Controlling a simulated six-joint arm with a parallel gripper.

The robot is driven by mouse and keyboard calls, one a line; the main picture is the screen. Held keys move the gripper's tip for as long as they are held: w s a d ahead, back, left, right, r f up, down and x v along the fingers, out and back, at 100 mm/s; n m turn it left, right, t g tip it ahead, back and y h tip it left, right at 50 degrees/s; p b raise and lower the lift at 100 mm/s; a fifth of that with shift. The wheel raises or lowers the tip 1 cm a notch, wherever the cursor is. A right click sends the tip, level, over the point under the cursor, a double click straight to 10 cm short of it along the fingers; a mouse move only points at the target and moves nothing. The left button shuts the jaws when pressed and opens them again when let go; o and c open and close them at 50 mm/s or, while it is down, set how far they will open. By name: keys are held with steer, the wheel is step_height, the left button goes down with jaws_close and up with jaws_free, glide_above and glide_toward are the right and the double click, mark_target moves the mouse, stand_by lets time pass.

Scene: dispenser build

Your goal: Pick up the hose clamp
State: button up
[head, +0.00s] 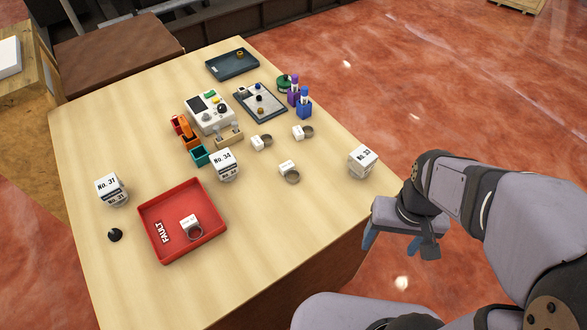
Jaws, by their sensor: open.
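Several small grey metal rings, each with a white block beside or on it, look like hose clamps. One ring (293,177) lies at the middle right of the table, another (266,140) and a third (308,131) lie farther back, and one (195,233) is inside the red FAULT tray (146,233). They are too small to tell whether block and ring are one piece. My gripper (400,244) is open and empty, pointing down beyond the table's right edge, well apart from all the rings.
White labelled blocks No. 31 (109,186), No. 34 (224,161) and No. 32 (363,158) stand on the wooden table (90,145). A control box (208,112), coloured bins (199,155), bottles (304,105), a dark tray (218,68) and a black knob (115,235) also stand there. The front right is clear.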

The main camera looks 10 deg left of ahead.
step_height(320, 180, up, 4)
steer(key=n+t+h+b, duration=0.5)
steer(key=n+h+b, duration=0.4)
steer(key=n+b, duration=1)
glide_above(291, 172)
steer(key=s+d+p, duration=0.3)
steer(key=s, duration=0.1)
steer(key=f+n, duration=0.2)
steer(key=n, duration=0.1)
steer(key=shift+s+a+f+n+t+h+b, duration=0.15)
steer(key=shift+s+a+f+n+t+b, duration=0.5)
steer(key=shift+a, duration=1.15)
steer(key=shift+s+a+f+n+t+h+b, duration=0.2)
steer(key=shift+s+a+f+n+t+b, duration=0.45)
steer(key=shift+a, duration=1.2)
steer(key=shift+s+a+f+n+t+h+b, duration=0.25)
steer(key=shift+s+a+n+t, duration=0.65)
steer(key=shift+a, duration=0.9)
steer(key=x, duration=0.6)
steer(key=shift+w+d+f, duration=0.15)
steer(key=shift+w+f, duration=0.05)
steer(key=shift+w, duration=0.2)
steer(key=shift+a+p+x, duration=0.25)
steer(key=shift+p+x, duration=0.1)
steer(key=shift+x, duration=2.45)
steer(key=shift+w+f, duration=0.1)
steer(key=c, duration=1.1)
